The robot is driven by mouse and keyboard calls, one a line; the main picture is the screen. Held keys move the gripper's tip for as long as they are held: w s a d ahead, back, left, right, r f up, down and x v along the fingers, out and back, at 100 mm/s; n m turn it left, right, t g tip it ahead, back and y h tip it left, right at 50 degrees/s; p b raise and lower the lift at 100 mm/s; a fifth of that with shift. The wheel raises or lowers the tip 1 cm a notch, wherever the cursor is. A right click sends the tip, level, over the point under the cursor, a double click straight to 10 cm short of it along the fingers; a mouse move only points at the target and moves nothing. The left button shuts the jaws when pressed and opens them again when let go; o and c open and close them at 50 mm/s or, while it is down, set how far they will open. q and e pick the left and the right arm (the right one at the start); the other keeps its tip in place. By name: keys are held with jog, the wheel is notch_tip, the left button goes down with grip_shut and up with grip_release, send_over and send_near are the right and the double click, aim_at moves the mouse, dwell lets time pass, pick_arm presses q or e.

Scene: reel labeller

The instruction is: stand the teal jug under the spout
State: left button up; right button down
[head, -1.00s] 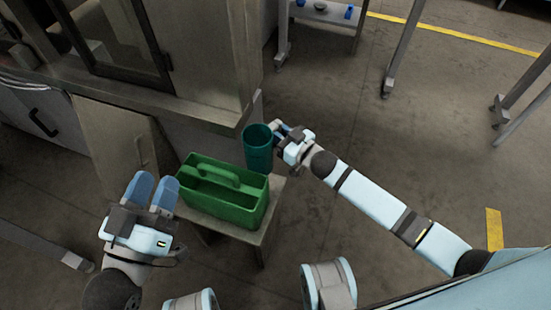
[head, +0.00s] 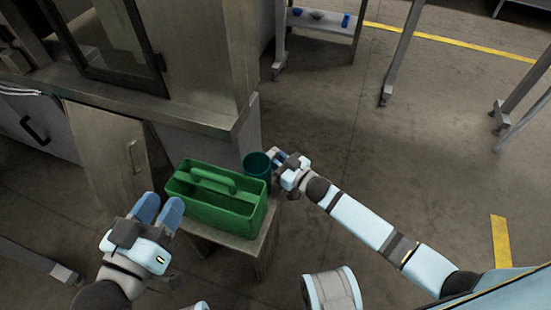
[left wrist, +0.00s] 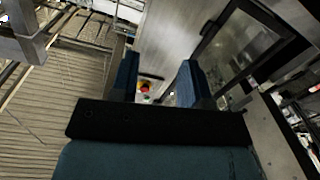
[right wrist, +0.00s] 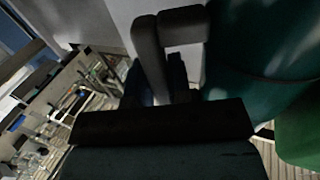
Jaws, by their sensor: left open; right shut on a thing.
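The teal jug (head: 257,164) is upright at the far right corner of the green caddy, which hides its lower part. I cannot tell whether its base rests on anything. My right gripper (head: 279,160) is shut on the jug's handle, to the right of its body. In the right wrist view the jug's body (right wrist: 268,45) fills the upper right, and its dark handle (right wrist: 147,50) passes between the fingers. My left gripper (head: 159,210) is open and empty, left of the caddy; its spread fingers (left wrist: 157,82) show in the left wrist view. I cannot make out a spout.
The green caddy (head: 240,219) stands on a low stool (head: 259,241) beside the jug, close to the grey machine cabinet (head: 192,130). A red button (left wrist: 145,87) shows in the left wrist view. A shelf table (head: 325,22) stands at the back. Floor right of my right arm is clear.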

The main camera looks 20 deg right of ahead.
jog(key=shift+f, duration=0.15)
jog(key=c, duration=1.1)
grip_release()
jog(key=shift+o, duration=0.2)
